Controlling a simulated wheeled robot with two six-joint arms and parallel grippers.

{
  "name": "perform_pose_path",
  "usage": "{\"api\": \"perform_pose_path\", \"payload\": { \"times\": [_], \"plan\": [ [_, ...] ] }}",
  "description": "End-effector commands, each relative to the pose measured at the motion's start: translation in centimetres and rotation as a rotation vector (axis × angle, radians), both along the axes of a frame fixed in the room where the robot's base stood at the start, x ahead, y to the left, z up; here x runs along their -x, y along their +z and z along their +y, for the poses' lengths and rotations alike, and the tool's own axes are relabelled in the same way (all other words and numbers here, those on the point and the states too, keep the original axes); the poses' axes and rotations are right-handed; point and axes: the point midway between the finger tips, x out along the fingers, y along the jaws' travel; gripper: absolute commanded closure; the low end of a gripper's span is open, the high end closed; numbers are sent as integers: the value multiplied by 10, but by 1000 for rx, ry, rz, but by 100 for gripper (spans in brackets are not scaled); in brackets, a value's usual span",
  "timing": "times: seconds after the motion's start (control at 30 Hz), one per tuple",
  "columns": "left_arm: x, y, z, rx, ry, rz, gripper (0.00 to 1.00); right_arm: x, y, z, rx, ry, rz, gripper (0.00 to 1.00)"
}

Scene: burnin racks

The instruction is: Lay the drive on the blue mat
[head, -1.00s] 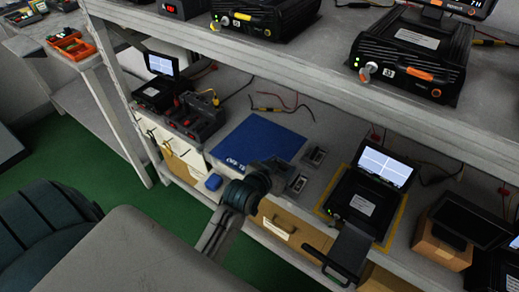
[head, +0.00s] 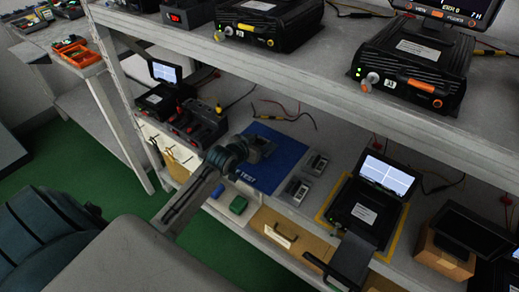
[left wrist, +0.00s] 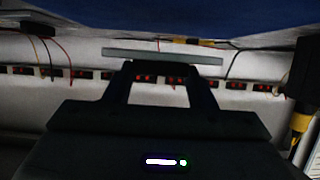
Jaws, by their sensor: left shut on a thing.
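The blue mat (head: 287,153) lies on the lower shelf, with white lettering at its front edge. My left gripper (head: 262,149) is over the mat in the head view and covers part of it. It is shut on the drive, which shows in the left wrist view as a thin grey edge (left wrist: 160,55) across the fingertips. The mat's blue surface (left wrist: 175,12) fills the top of that view. Whether the drive touches the mat, I cannot tell. My right gripper is not in view.
Two small labelled units (head: 315,164) lie right of the mat. A black device with a lit screen (head: 387,178) stands farther right on a yellow-bordered spot. Black modules (head: 200,122) stand to the left. The upper shelf edge (head: 290,85) runs above the mat.

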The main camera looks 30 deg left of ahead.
Motion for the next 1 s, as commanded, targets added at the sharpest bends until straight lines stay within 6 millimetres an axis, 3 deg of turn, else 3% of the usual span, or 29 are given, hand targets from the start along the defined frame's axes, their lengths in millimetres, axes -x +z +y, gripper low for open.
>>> {"api": "perform_pose_path", "payload": {
  "times": [0.1,0.2,0.6,0.63,0.7,1.0],
  "plan": [
    [1,-22,-1,3,1,2,74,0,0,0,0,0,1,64],
    [0,-32,-1,1,0,0,74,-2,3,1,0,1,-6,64],
    [1,-37,-1,-1,0,0,74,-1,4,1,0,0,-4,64],
    [1,-36,-1,-1,0,0,44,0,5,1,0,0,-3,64],
    [1,-36,-1,-1,0,0,30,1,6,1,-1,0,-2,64],
    [1,-36,-1,-1,0,0,28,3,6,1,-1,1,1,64]
  ]
}}
